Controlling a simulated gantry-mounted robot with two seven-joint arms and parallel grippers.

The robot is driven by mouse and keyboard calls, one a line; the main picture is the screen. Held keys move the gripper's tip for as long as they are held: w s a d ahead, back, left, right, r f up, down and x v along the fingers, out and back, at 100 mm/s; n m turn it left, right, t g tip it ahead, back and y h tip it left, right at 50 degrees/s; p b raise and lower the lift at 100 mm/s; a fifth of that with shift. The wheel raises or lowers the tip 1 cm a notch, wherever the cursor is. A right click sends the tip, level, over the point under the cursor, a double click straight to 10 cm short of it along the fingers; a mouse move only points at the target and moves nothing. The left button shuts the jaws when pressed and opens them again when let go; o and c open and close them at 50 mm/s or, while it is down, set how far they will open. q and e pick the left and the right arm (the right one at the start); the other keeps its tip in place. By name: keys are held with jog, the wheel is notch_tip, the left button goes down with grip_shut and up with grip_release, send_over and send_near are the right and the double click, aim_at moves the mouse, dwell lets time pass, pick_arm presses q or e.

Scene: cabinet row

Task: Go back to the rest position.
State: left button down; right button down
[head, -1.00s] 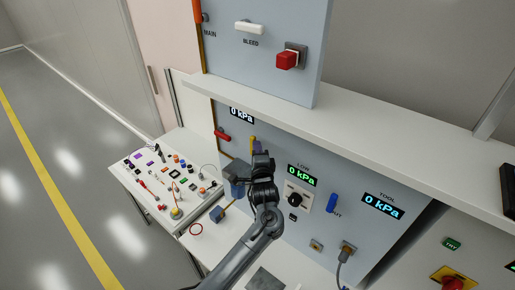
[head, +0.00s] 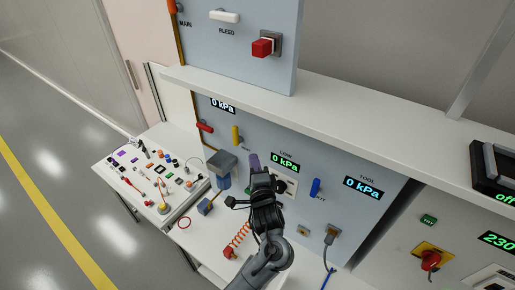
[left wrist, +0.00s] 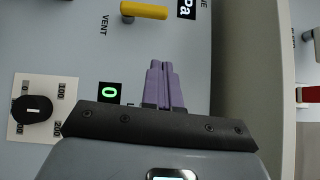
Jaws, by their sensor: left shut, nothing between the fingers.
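My left gripper (head: 254,162) is in front of the grey-blue panel, its purple fingers (left wrist: 164,86) closed together and empty. In the head view it is to the right of the yellow lever (head: 236,135) and left of the green 0 kPa display (head: 285,162). My left forearm hides part of the worktop and the lower panel. My right gripper is not in view.
A red lever (head: 205,127) and a blue lever (head: 316,187) are on the panel. A shelf edge (head: 330,101) juts out above. A blue-grey block-topped device (head: 221,170) stands left of the gripper. An orange coiled hose (head: 239,240) lies close to my arm. A side table (head: 119,186) holds small parts.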

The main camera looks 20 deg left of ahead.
pick_arm(q)
jog(key=s+a+f+m+g+h+p, duration=0.1)
jog(key=s+a+f+g+h+p, duration=0.15)
jog(key=s+f, duration=0.65)
jog(key=s+a+f+m+g+h+p, duration=0.1)
jog(key=s+a+f+h, duration=0.15)
jog(key=s+f, duration=0.7)
jog(key=s+d+r+n+g+h, duration=0.1)
jog(key=s+d+n+g+h, duration=0.1)
jog(key=s, duration=0.4)
jog(key=s+d+r+n+g+h+p, duration=0.1)
jog(key=s+d+r+n+g+h, duration=0.1)
jog(key=s+n, duration=0.3)
jog(key=s+d+r+n+g+h, duration=0.1)
jog(key=s+d+n+g, duration=0.1)
jog(key=s+n+g, duration=0.2)
jog(key=s, duration=0.3)
jog(key=shift+s+d+r+h, duration=0.2)
jog(key=shift+s+d+h, duration=0.1)
jog(key=shift+d+h, duration=0.1)
